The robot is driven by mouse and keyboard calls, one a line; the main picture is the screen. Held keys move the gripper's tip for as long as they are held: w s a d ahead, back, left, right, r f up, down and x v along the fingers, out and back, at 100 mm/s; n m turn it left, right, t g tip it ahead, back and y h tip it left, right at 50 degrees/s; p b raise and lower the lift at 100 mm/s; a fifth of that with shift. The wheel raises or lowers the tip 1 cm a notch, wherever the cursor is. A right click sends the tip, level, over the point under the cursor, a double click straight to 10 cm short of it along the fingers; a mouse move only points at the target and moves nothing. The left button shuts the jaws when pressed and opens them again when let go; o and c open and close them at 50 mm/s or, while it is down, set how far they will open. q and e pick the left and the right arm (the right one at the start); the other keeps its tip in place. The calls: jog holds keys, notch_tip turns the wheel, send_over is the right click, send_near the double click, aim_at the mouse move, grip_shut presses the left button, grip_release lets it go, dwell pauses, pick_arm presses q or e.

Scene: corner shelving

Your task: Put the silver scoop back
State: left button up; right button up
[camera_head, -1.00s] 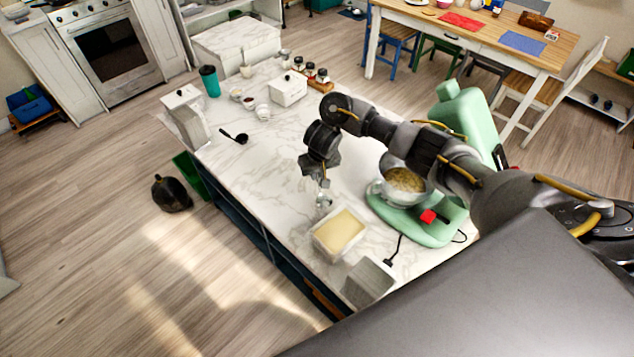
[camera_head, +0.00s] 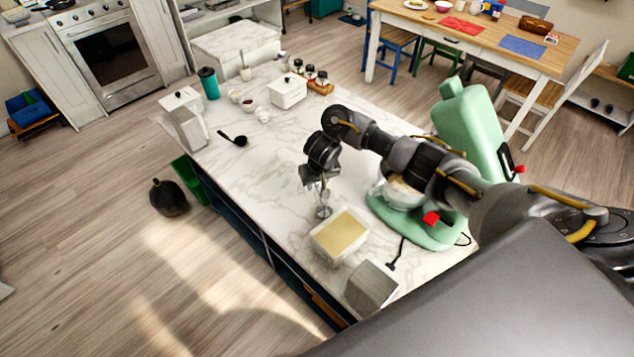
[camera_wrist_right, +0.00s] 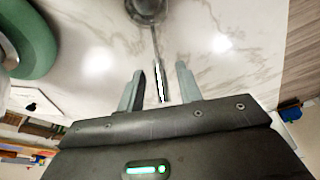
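The silver scoop (camera_head: 323,211) is on or just above the marble counter, behind the open white bin (camera_head: 317,243) of pale yellow contents. Its bowl (camera_wrist_right: 147,10) is at the top of the right wrist view, with the thin handle running down between my right fingers. My right gripper (camera_head: 321,187) is above the scoop, pointing down. In the right wrist view my right gripper (camera_wrist_right: 159,88) is open, with a gap on each side of the handle. Whether the scoop touches the counter is hard to tell. My left gripper is not in view.
A green stand mixer (camera_head: 465,120) with a glass bowl (camera_head: 398,194) stands right of the gripper. A grey-white box or lid (camera_head: 371,287) is at the near edge. A black ladle (camera_head: 234,139), canisters (camera_head: 288,91) and jars are farther back. The middle left counter is clear.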

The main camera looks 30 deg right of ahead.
jog(key=shift+r, duration=0.3)
jog(key=p+v, duration=0.6)
jog(key=v, duration=0.5)
jog(key=shift+s+r, duration=0.15)
jog(key=shift+r, duration=0.2)
